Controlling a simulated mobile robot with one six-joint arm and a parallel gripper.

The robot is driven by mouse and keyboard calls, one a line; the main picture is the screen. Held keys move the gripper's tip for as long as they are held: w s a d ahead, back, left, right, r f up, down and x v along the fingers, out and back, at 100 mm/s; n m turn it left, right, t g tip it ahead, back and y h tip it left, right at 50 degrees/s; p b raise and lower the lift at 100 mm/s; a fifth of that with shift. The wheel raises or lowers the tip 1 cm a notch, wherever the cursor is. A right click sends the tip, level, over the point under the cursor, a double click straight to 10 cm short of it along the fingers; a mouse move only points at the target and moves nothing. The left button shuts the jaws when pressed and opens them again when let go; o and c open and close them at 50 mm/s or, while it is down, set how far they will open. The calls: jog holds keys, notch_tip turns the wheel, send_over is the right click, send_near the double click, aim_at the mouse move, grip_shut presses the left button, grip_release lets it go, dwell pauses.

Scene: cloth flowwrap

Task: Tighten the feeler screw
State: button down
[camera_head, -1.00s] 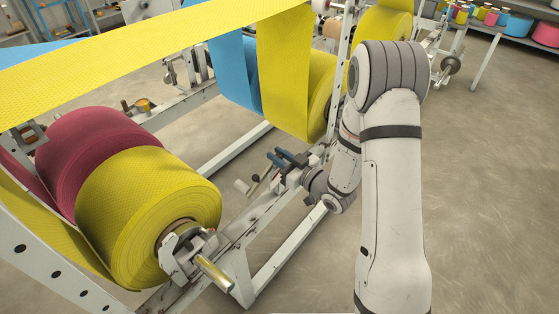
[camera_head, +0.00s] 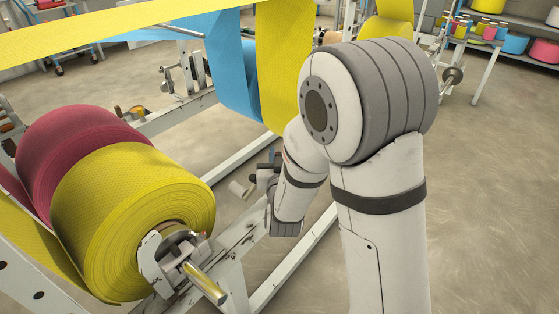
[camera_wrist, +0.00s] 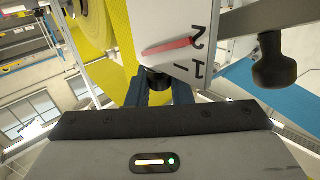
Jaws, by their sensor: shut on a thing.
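In the wrist view, a dark round screw knob (camera_wrist: 158,82), which I take for the feeler screw, sits between the two blue fingers of my gripper (camera_wrist: 159,92). The fingers are shut on it. Just above it is a white scale plate (camera_wrist: 190,30) with the figures 2 and 1 and a red pointer (camera_wrist: 170,46). A grey lever with a black knob handle (camera_wrist: 274,65) stands to the right of the plate. In the head view, my arm hides the fingertips and the screw.
A large yellow roll (camera_head: 125,220) and a maroon roll (camera_head: 75,145) sit at the left of the machine frame (camera_head: 235,245). Yellow and blue webs (camera_head: 238,75) hang behind my wrist. Open floor (camera_head: 490,200) lies to the right.

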jog(key=shift+m+h, duration=0.3)
jog(key=shift+h, duration=0.1)
jog(key=c, duration=1.4)
grip_release()
jog(key=shift+o, duration=0.2)
jog(key=s+b, duration=0.8)
jog(key=b, duration=0.3)
jog(key=shift+b, duration=0.4)
jog(key=shift+d, duration=0.1)
